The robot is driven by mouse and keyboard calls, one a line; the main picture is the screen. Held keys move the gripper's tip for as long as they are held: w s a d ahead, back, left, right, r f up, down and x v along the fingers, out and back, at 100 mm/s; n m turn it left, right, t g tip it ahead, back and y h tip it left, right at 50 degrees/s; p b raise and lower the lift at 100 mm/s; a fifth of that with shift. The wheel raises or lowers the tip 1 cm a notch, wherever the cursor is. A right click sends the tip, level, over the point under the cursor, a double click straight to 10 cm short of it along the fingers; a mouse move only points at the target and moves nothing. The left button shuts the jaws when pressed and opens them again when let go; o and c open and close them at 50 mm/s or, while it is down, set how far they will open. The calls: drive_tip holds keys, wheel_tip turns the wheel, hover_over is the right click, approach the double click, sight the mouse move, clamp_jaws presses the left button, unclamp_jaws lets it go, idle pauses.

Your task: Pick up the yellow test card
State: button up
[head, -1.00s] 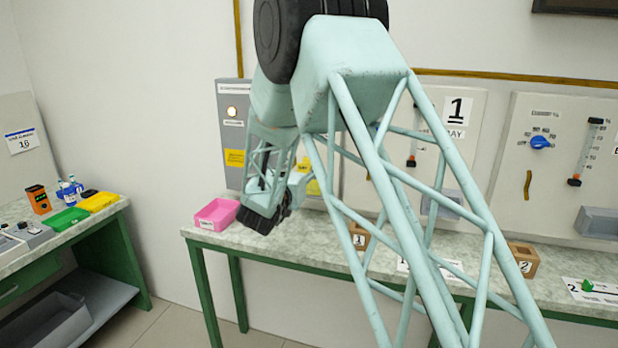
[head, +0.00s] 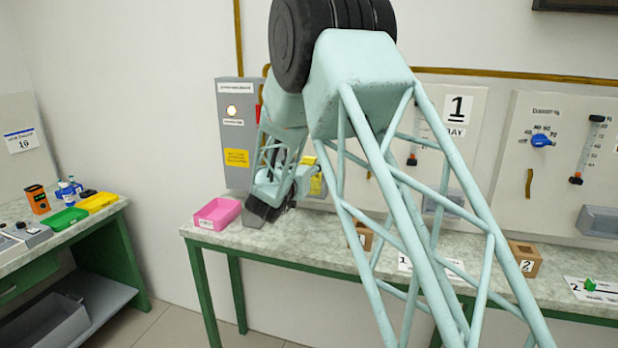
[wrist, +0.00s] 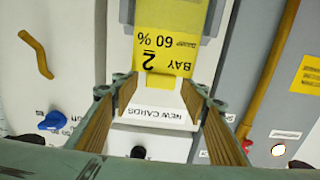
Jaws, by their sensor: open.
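The yellow test card (wrist: 168,45) hangs upside down in the wrist view, printed "BAY 2 60 %". It is in front of a pale holder labelled "NEW CARDS" (wrist: 160,116). My gripper (wrist: 158,88) is open and empty, with its two fingers on either side of the card's lower end in that view. I cannot tell how far the card is from the fingertips. In the head view my gripper (head: 266,208) is above the back bench by the wall, and a bit of yellow (head: 316,184) shows just right of my wrist, partly hidden.
A pink bin (head: 217,214) stands on the bench (head: 290,240) left of my gripper. A grey panel (head: 232,130) is on the wall behind it. Wooden blocks (head: 525,258) stand farther right. In the wrist view a brown pipe (wrist: 268,70) runs right of the card.

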drive_tip(key=shift+w+d, duration=0.1)
drive_tip(key=shift+w, duration=0.3)
drive_tip(key=shift+c, duration=0.9)
drive_tip(key=c, duration=0.8)
